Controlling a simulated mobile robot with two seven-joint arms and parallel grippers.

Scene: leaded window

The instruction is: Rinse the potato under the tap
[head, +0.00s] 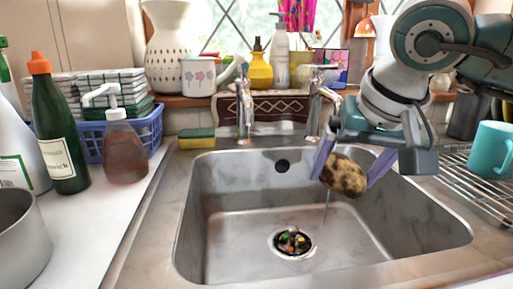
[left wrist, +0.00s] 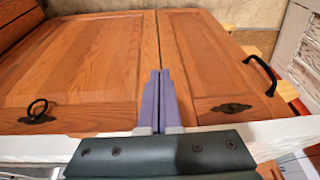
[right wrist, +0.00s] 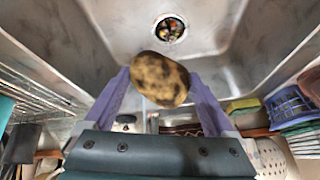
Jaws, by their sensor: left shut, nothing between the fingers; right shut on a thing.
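The potato (head: 343,174) is brown with dark blotches. My right gripper (head: 345,180) is shut on it, a purple finger on each side, and holds it above the right part of the steel sink (head: 225,222). The potato also shows between the fingers in the right wrist view (right wrist: 160,79). The right tap (head: 316,108) stands just behind and left of the potato; its outlet is partly hidden by my arm. A thin streak like water runs down below the potato. My left gripper (left wrist: 159,75) is shut and empty, in front of wooden cupboard doors (left wrist: 85,60).
Another tap (head: 245,108) stands at the sink's back edge, with a sponge (head: 196,138) to its left. The drain (head: 292,241) holds colourful scraps. A soap bottle (head: 124,150), green bottle (head: 58,130) and pot (head: 20,240) stand left; a teal mug (head: 488,150) sits on the right rack.

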